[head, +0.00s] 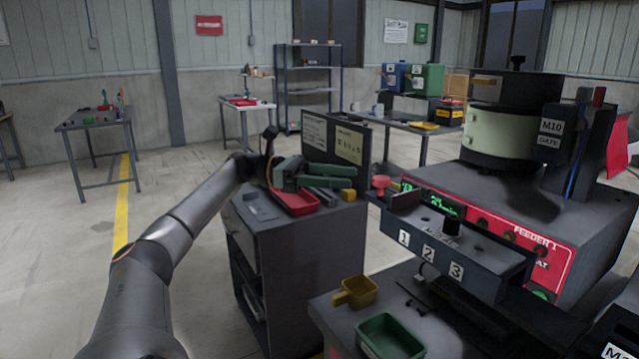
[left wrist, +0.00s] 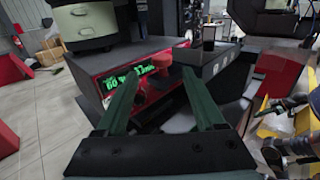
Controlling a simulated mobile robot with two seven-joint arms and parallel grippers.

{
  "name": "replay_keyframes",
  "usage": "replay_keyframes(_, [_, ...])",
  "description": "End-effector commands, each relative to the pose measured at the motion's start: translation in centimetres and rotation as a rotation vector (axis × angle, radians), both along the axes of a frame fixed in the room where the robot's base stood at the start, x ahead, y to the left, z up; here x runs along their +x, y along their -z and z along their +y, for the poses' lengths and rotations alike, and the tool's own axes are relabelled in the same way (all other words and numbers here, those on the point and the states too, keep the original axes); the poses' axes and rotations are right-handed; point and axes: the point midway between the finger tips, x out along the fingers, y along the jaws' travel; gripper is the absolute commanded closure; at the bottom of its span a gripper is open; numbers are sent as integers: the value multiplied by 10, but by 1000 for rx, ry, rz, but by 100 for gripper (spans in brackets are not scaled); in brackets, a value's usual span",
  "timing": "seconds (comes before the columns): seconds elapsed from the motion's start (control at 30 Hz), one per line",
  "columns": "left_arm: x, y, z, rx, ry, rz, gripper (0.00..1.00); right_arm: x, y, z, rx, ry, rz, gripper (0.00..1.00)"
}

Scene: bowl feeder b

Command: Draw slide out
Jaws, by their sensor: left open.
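A red knob (head: 380,183) stands at the left end of a dark block with white labels 1, 2 and 3 (head: 428,252) on the feeder's front. The slide itself is not clearly distinguishable from this block. My left gripper (head: 355,177), with green fingers, is open and empty, a short way left of the knob and pointing toward it. Contact is not visible.
The red feeder panel (head: 505,240) has a lit green display (head: 437,203) beside the knob. A grey cabinet (head: 290,240) with a red tray (head: 295,201) stands under my left gripper. A yellow scoop (head: 356,291) and a green tray (head: 390,337) sit below the block.

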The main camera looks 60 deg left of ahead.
Motion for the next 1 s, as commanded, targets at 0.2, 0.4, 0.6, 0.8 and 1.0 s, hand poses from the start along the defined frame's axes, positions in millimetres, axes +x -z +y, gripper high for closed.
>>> replay_keyframes(0.2, [-24, 0, 29, 0, -3, 0, 30, 11, -4, 4, 4, -9, -23, 100])
replay_keyframes(0.4, [-31, -1, 37, 0, -2, 0, 30, 12, -4, 3, 2, -10, -24, 100])
replay_keyframes(0.6, [-32, -1, 37, 1, 0, -1, 30, 12, -4, 3, 2, -10, -24, 100])
replay_keyframes(0.8, [-32, -1, 37, 1, -1, -1, 30, 10, -3, 3, 2, -10, -22, 100])
replay_keyframes(1.0, [-31, -1, 37, 0, -1, 0, 30, 9, -2, 3, 2, -9, -20, 100])
